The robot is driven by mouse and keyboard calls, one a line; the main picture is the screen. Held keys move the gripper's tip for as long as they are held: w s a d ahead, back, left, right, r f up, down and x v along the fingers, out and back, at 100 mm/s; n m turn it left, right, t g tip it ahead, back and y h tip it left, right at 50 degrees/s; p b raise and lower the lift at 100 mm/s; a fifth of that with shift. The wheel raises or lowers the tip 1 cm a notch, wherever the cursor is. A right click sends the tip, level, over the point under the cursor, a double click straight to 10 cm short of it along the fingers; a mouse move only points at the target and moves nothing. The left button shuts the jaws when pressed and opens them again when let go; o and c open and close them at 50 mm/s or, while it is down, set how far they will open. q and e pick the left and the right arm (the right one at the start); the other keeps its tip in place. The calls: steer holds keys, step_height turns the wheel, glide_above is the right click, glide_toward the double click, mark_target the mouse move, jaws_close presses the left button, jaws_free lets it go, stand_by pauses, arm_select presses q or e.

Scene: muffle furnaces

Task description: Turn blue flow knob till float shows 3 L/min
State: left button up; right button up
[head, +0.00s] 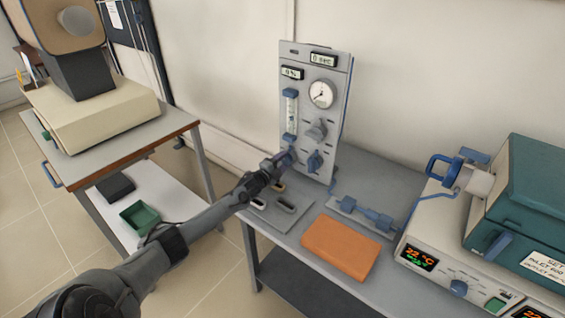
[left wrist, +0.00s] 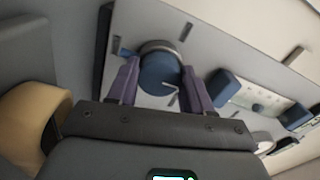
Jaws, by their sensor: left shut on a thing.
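A grey upright gas panel (head: 336,93) stands at the back of the bench. Its narrow flow tube (head: 291,113) has blue end fittings; the float and its reading are too small to make out. My left gripper (head: 284,160) is at the panel's lower left, below the tube. In the left wrist view the round blue flow knob (left wrist: 160,72), with a pale pointer mark, sits between my two purple fingers (left wrist: 161,84), which are shut on it. In the head view the gripper mostly hides this knob. My right gripper is not in view.
The panel also has a gauge (head: 321,94), a grey knob (head: 316,130) and another blue knob (head: 314,161). An orange block (head: 341,247) lies on the bench (head: 378,176). A furnace (head: 530,190) stands at the right. Dark-slotted items (head: 286,204) lie below my gripper.

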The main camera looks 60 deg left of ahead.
arm_select(q)
steer(key=o, duration=1)
steer(key=shift+o, duration=0.2)
steer(key=shift+s+d+p, duration=0.25)
steer(key=shift+s+p, duration=0.3)
steer(key=shift+s, duration=0.15)
steer(key=p+v, duration=0.3)
steer(key=v, duration=0.4)
steer(key=shift+s+d, duration=0.15)
steer(key=shift+s, duration=0.2)
steer(key=shift+p+v, duration=0.35)
steer(key=shift+v, duration=0.45)
